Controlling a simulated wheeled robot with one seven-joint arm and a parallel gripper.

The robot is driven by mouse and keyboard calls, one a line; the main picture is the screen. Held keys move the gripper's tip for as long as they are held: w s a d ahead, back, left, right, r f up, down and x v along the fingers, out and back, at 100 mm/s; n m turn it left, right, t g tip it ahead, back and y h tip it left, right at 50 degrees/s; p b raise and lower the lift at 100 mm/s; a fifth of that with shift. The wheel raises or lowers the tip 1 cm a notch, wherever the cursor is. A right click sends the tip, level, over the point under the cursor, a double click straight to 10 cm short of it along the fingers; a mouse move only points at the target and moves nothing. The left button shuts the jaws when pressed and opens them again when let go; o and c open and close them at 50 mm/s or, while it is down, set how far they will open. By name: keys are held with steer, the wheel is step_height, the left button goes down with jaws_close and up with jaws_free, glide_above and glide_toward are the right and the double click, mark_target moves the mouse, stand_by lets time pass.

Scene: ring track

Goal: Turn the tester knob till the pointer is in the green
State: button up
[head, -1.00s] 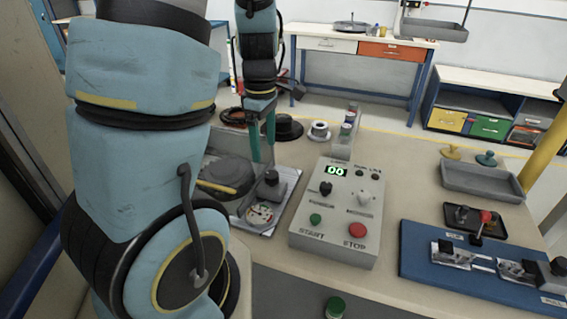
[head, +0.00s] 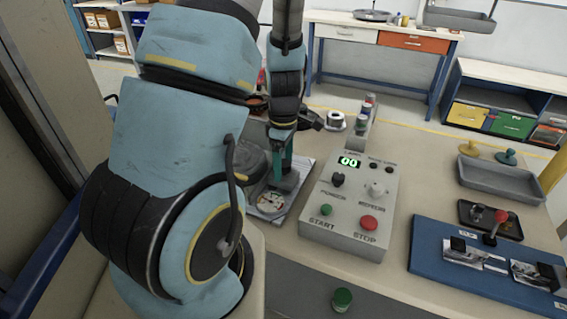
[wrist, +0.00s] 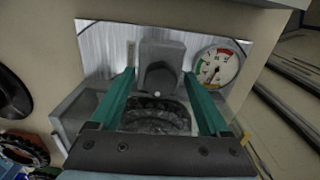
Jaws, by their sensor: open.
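The tester is a pale metal plate (wrist: 105,50) with a grey block that carries a dark round knob (wrist: 159,78) and a round dial (wrist: 217,66) to the right. The dial has green and red parts on a white face; I cannot tell surely where its pointer rests. In the head view the dial (head: 270,203) shows in front of the block (head: 288,181), and the knob is mostly hidden by my gripper. My gripper (wrist: 160,76) is open, its two green fingers on either side of the knob with gaps visible. In the head view my gripper (head: 281,170) is down at the block.
A grey control box (head: 350,210) with START and STOP buttons stands close to the right of the tester. A blue board (head: 480,262) with clamps and a grey tray (head: 500,180) lie farther right. A green-topped jar (head: 342,298) is at the front.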

steer(key=shift+c, duration=0.2)
jaws_close()
stand_by(0.5)
